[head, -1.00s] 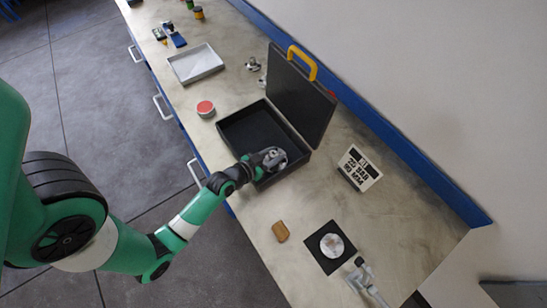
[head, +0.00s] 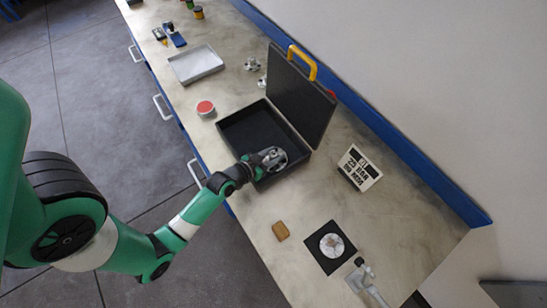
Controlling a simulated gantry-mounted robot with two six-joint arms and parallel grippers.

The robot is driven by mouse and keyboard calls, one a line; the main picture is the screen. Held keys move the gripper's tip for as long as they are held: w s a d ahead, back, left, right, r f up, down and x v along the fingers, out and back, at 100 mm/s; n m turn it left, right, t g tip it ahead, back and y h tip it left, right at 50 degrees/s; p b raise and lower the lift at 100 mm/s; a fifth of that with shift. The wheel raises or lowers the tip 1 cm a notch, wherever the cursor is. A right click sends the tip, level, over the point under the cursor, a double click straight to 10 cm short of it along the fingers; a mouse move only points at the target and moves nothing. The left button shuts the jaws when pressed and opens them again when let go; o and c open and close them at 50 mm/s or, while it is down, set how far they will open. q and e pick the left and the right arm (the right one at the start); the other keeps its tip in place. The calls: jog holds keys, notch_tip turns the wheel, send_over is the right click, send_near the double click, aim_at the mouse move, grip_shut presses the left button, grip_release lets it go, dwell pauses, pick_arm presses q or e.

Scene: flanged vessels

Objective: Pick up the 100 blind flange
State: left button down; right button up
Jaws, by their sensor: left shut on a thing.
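My left gripper (head: 270,160) reaches over the near right corner of the open black case (head: 240,128). It is shut on a round grey metal piece (head: 278,157), which looks like a flange; its size marking cannot be read. The piece is at the case's right end, inside or just above it; I cannot tell which. The gripper hides part of it. Another round metal disc (head: 332,245) lies on a black square mat (head: 312,252) to the lower right. My right gripper is not in view.
A sign with printed text (head: 360,168) stands right of the case. A brown block (head: 280,231), a red-topped tin (head: 206,109), a grey tray (head: 195,63) and small metal fittings (head: 252,64) are on the bench. A grey clamp-like tool (head: 366,280) stands beside the mat.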

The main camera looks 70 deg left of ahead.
aim_at(274, 153)
pick_arm(q)
notch_tip(274, 153, up, 9)
jog(key=p, duration=0.3)
jog(key=shift+r+p, duration=0.15)
jog(key=shift+p, duration=0.2)
jog(key=shift+r, duration=0.5)
